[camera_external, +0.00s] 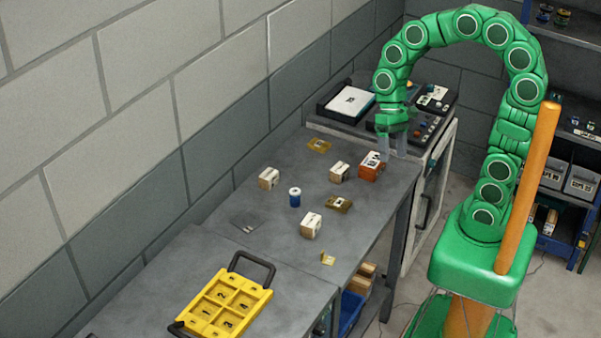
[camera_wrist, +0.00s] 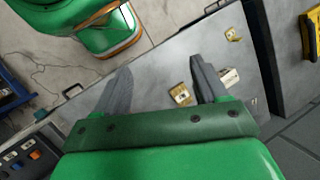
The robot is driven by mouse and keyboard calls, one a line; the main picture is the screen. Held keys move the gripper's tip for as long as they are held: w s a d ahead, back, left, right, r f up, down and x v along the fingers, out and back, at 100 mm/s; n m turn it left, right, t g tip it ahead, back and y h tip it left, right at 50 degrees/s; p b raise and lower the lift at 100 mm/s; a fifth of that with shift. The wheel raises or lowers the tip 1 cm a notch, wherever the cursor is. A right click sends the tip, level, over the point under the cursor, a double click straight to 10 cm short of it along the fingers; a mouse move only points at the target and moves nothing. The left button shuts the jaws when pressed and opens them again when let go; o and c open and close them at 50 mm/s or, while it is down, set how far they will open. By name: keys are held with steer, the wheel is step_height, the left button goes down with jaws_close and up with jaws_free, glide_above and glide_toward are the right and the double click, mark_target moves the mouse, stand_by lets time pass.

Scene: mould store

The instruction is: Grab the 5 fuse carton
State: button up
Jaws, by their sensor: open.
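The label "5 fuse" is too small to read, so I cannot tell which carton it is. Small white-and-tan cartons stand on the grey bench: one at the left (camera_external: 269,178), one in the middle (camera_external: 339,172) and one nearer the front (camera_external: 311,224). An orange carton with a white label (camera_external: 371,166) stands near the bench's right edge. My gripper (camera_external: 392,155) is open and empty, pointing down just right of the orange carton. In the wrist view my gripper (camera_wrist: 160,78) shows bare bench between its fingers; a pale carton (camera_wrist: 228,77) is partly behind the right finger.
A blue-and-white can (camera_external: 295,197) and a brass-coloured block (camera_external: 339,205) stand among the cartons. A yellow numbered tray (camera_external: 228,302) with dark handles lies at the front. A dark machine top (camera_external: 322,118) adjoins the bench's far end. A block wall borders the left.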

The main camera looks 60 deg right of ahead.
steer(key=w+a+f+m+y, duration=0.2)
steer(key=w+a+m+y, duration=0.15)
steer(key=w, duration=0.85)
steer(key=m+t+y, duration=0.3)
steer(key=m+y, duration=0.3)
steer(key=m, duration=0.5)
glide_toward(264, 186)
steer(key=shift+d+f, duration=0.25)
steer(key=shift+d, duration=0.4)
steer(key=shift+f+m, duration=0.1)
steer(key=shift+m, duration=0.15)
steer(key=shift+x, duration=1.15)
steer(key=shift+r+x, duration=0.2)
steer(key=shift+x, duration=1.15)
steer(key=shift+r+x, duration=0.25)
steer(key=shift+x, duration=1.15)
steer(key=shift+a, duration=0.15)
steer(key=shift+c, duration=0.3)
